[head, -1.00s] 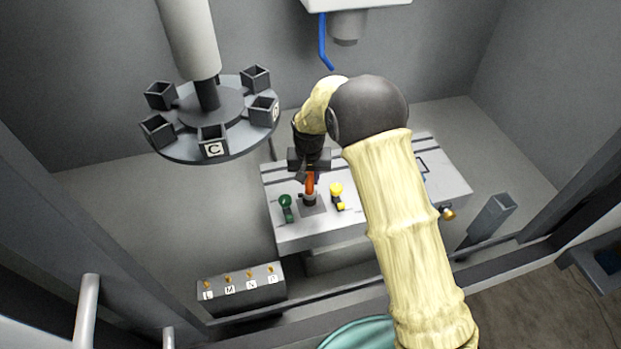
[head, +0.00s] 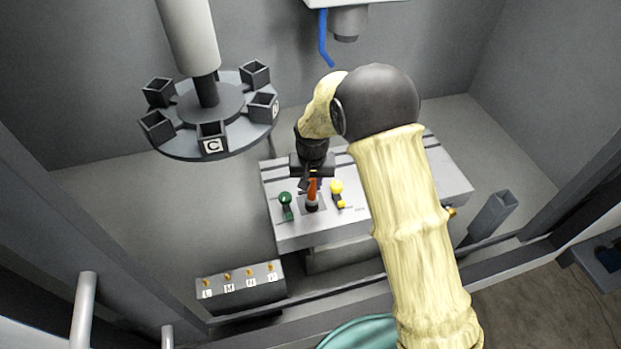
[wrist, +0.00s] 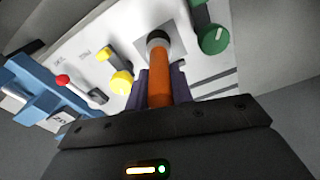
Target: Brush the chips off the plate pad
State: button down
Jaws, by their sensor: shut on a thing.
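My gripper (head: 312,181) is shut on the orange handle of a brush (head: 313,190). The brush's dark end is over the grey square plate pad (head: 323,208). I cannot tell whether it touches the pad, which also shows in the wrist view (wrist: 180,48). No chips can be made out. A green-knobbed clamp (head: 286,203) and a yellow-knobbed clamp (head: 337,190) stand on either side of the pad.
The grey slotted table (head: 285,235) carries the pad. A carousel (head: 180,145) with several square cups hangs at the left. A labelled block (head: 242,290) stands front left. In the wrist view, a blue fixture (wrist: 30,75) and red knob (wrist: 62,79) are left.

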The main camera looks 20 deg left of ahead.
jog(key=shift+s+d, duration=0.1)
jog(key=shift+s, duration=0.05)
jog(key=s, duration=0.1)
jog(key=s+d, duration=0.1)
jog(key=shift+s+d, duration=0.25)
jog(key=shift+s, duration=0.05)
dwell(0.4)
notch_tip(320, 180, up, 6)
jog(key=p, duration=0.3)
jog(key=shift+p, duration=0.35)
jog(key=shift+r, duration=0.1)
notch_tip(320, 180, up, 3)
jog(key=shift+f+p, duration=0.1)
jog(key=shift+p, duration=0.95)
